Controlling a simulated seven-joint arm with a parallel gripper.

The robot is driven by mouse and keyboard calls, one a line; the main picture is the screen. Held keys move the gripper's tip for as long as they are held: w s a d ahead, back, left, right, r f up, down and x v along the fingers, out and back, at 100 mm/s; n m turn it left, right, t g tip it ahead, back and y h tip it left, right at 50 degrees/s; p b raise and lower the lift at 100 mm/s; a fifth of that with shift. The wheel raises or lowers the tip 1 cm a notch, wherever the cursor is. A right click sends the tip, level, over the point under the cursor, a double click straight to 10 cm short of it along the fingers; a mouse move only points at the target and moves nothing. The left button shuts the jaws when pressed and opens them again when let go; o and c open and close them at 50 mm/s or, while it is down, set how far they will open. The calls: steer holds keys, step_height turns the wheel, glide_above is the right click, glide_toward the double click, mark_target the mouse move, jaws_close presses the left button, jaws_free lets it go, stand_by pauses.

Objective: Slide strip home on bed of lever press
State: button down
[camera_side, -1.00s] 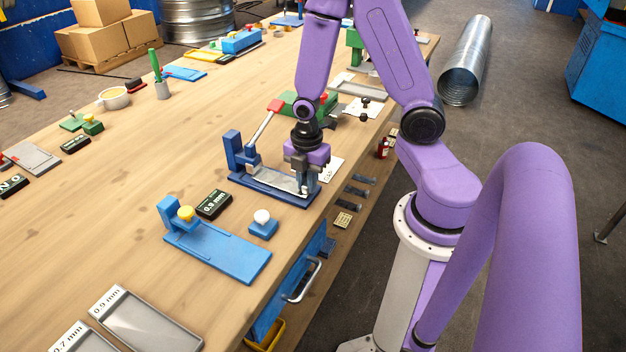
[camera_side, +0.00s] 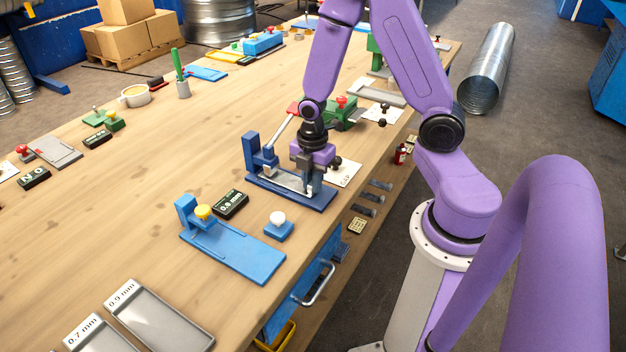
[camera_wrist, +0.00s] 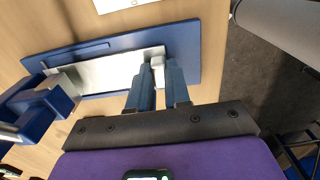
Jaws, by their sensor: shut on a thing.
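The dark blue lever press stands on the bench, its upright (camera_side: 252,151) at the left end of its flat bed (camera_side: 312,202). The lever, with a red grip (camera_side: 293,108), is raised. A bright metal strip (camera_wrist: 110,72) lies along the bed in the wrist view. Its left end reaches the blue press head (camera_wrist: 45,103), which partly hides it. My gripper (camera_side: 311,187) is low over the right part of the bed, fingers down. In the wrist view, my fingertips (camera_wrist: 162,75) are shut on a pale piece at the strip's right end.
A green device (camera_side: 342,115) is behind. Bench left of the press is largely clear.

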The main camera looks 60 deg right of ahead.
steer(key=shift+w+f, duration=0.15)
steer(key=shift+w, duration=0.15)
stand_by(0.4)
steer(key=shift+c, duration=2.2)
jaws_free()
steer(key=shift+r, duration=3.5)
steer(key=s+a+r+m, duration=0.2)
steer(key=s+a+r, duration=0.2)
steer(key=s, duration=0.5)
steer(key=s+a+r+m, duration=0.3)
steer(key=s+a+r, duration=0.2)
steer(key=s, duration=0.4)
steer(key=shift+a, duration=0.65)
